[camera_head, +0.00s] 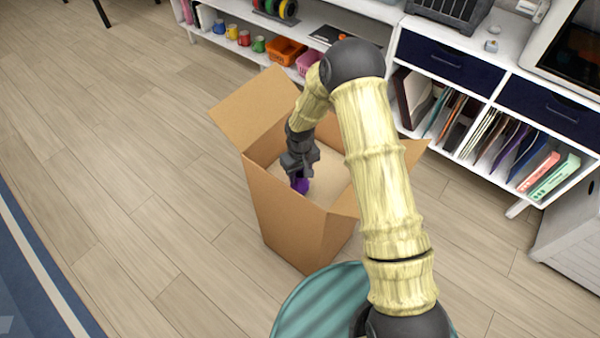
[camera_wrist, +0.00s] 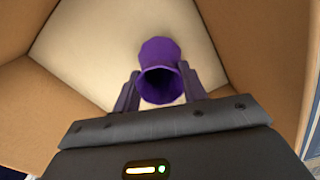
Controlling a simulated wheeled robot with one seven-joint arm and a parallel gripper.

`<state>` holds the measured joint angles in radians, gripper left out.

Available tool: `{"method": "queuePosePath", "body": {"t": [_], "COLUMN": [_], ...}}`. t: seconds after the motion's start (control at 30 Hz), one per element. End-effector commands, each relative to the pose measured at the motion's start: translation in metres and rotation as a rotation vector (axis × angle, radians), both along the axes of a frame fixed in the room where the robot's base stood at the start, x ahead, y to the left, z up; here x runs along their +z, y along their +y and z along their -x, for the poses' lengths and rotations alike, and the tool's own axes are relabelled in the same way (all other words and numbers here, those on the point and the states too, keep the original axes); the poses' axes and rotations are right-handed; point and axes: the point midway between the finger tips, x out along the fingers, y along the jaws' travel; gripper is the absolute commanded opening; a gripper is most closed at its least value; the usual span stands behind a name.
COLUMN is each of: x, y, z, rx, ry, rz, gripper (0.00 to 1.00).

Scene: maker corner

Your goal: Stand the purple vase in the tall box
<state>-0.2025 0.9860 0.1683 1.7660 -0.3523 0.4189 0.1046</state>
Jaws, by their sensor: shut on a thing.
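The purple vase (camera_head: 300,186) is held by my gripper (camera_head: 299,172) inside the mouth of the tall box (camera_head: 292,218). In the wrist view the vase (camera_wrist: 160,52) sits between the two fingers of my gripper (camera_wrist: 160,90), with its open mouth facing the camera. My gripper is shut on the vase. The box is an open brown cardboard box with its flaps spread outward. Its pale floor (camera_wrist: 95,45) shows beyond the vase. I cannot tell how far the vase's base is from the floor. The near box wall hides the vase's lower part in the head view.
A white shelf unit (camera_head: 392,45) stands behind the box, with mugs (camera_head: 245,38), an orange basket (camera_head: 286,50), folders and dark blue drawers (camera_head: 450,62). Clear wooden floor (camera_head: 120,150) lies left of the box. A blue rug (camera_head: 40,270) is at the far left.

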Motion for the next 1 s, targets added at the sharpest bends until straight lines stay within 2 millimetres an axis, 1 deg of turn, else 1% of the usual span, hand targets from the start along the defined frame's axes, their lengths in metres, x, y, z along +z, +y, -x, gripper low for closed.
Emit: {"method": "queuePosePath", "body": {"t": [0.23, 0.27, 0.3, 0.37, 0.63, 0.77, 0.87, 1.0], "x": [-0.003, -0.003, -0.002, -0.002, -0.002, 0.004, 0.015, 0.04], "y": [0.0, 0.0, 0.0, 0.0, 0.0, 0.0, 0.0, 0.0], "z": [0.0, 0.0, 0.0, 0.0, 0.0, 0.0, 0.0, -0.001], "rx": [0.0, 0.0, 0.0, 0.0, 0.0, 0.0, 0.0, 0.0], "ry": [0.0, 0.0, 0.0, 0.0, 0.0, -0.001, -0.003, -0.003], "rz": [0.0, 0.0, 0.0, 0.0, -0.001, 0.0, -0.001, -0.002], "gripper": [0.03, 0.46, 0.54, 0.64, 0.64, 0.64, 0.64, 0.64]}}
